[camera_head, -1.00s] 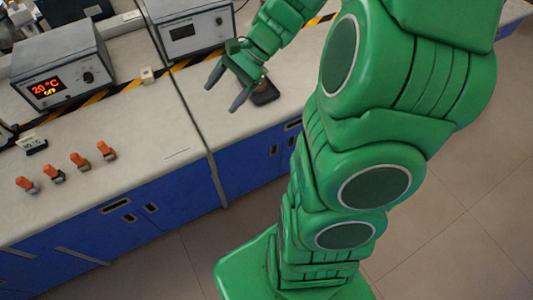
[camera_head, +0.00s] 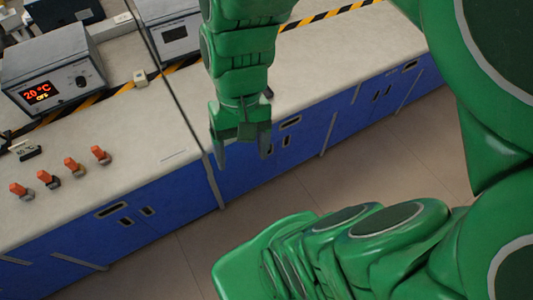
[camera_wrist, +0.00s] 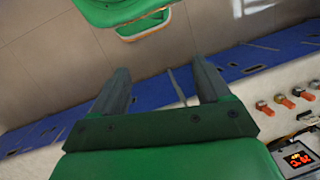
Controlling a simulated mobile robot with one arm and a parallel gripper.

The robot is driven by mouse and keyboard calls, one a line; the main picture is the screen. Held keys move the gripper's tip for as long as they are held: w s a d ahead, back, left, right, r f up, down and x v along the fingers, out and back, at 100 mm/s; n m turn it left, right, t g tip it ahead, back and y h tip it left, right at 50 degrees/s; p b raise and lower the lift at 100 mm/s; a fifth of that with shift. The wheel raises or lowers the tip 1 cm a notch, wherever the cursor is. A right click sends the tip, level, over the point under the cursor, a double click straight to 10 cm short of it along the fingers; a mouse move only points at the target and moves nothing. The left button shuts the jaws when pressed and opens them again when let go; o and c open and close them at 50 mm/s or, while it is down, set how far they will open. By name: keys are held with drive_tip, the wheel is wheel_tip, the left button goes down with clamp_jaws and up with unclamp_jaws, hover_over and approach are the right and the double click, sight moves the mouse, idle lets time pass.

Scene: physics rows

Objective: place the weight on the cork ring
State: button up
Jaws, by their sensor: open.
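I cannot make out the weight or the cork ring in either view. My gripper (camera_head: 243,152) is open, with its two grey fingers apart and nothing between them. In the head view it points down at the front edge of the bench (camera_head: 180,128), over the blue cabinet fronts. A small dark object (camera_head: 268,93) shows only at its edge behind my gripper; the rest is hidden. In the wrist view my gripper (camera_wrist: 162,80) is open, with floor and blue cabinets beyond its fingers.
Several orange-topped items (camera_head: 73,166) stand in a row on the bench at left. A box with a red display (camera_head: 52,80) and another grey instrument (camera_head: 172,32) stand behind. A small white block (camera_head: 140,78) sits near the striped tape. The bench right of my gripper is clear.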

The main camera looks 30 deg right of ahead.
drive_tip(key=shift+n+t+h, duration=0.3)
drive_tip(key=shift+n+h, duration=0.6)
drive_tip(key=shift+s+d+r, duration=0.25)
drive_tip(key=shift+s+d, duration=0.3)
drive_tip(key=shift+s, duration=0.35)
drive_tip(key=shift+s+d+r, duration=0.25)
drive_tip(key=shift+s+d, duration=0.3)
drive_tip(key=shift+s, duration=0.35)
